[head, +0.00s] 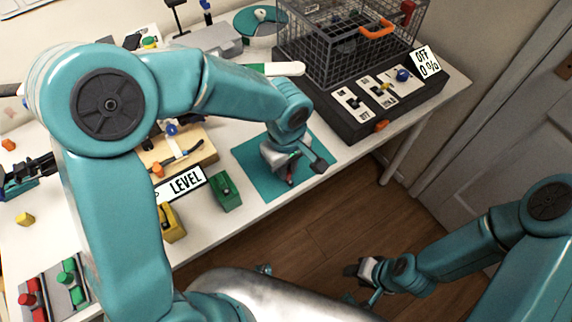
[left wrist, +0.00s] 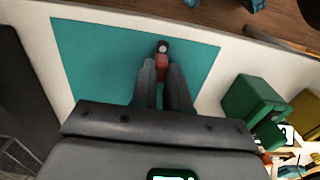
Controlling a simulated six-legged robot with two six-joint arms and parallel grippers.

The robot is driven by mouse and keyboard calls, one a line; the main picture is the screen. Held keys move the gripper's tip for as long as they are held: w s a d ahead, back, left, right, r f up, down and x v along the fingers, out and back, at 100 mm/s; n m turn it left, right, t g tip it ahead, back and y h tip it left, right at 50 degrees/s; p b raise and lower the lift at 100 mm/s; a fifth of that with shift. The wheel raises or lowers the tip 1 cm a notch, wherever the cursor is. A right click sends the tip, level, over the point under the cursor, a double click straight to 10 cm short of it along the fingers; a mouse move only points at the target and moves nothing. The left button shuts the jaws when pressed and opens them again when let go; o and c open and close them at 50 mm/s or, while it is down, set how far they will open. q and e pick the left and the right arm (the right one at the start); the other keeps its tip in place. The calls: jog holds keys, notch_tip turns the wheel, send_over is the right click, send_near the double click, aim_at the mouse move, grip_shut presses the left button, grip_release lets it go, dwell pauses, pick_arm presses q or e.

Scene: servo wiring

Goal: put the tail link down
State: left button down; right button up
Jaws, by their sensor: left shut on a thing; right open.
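My left gripper (head: 290,172) is over the teal mat (head: 250,180) near the table's front edge. In the left wrist view its two dark fingers (left wrist: 163,85) are shut on a small red piece with a pale, dark-centred end, which I take as the tail link (left wrist: 162,64). The teal mat (left wrist: 95,55) lies behind it in that view. Whether the link touches the mat I cannot tell. In the head view the link is mostly hidden by the gripper. My right gripper (head: 362,270) is open and empty, out over the floor away from the table.
A green block (head: 226,190) and a yellow block (head: 172,222) stand left of the mat, beside a LEVEL sign (head: 182,186). A dark switch box (head: 350,125) with a wire cage (head: 335,45) stands right and behind. The mat around the link looks clear.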

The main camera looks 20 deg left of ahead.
pick_arm(q)
jog(key=shift+f, duration=0.15)
jog(key=c, duration=1.1)
grip_release()
jog(key=shift+r, duration=0.3)
notch_tip(320, 180, up, 12)
jog(key=shift+f+p, duration=0.1)
jog(key=shift+p, duration=0.5)
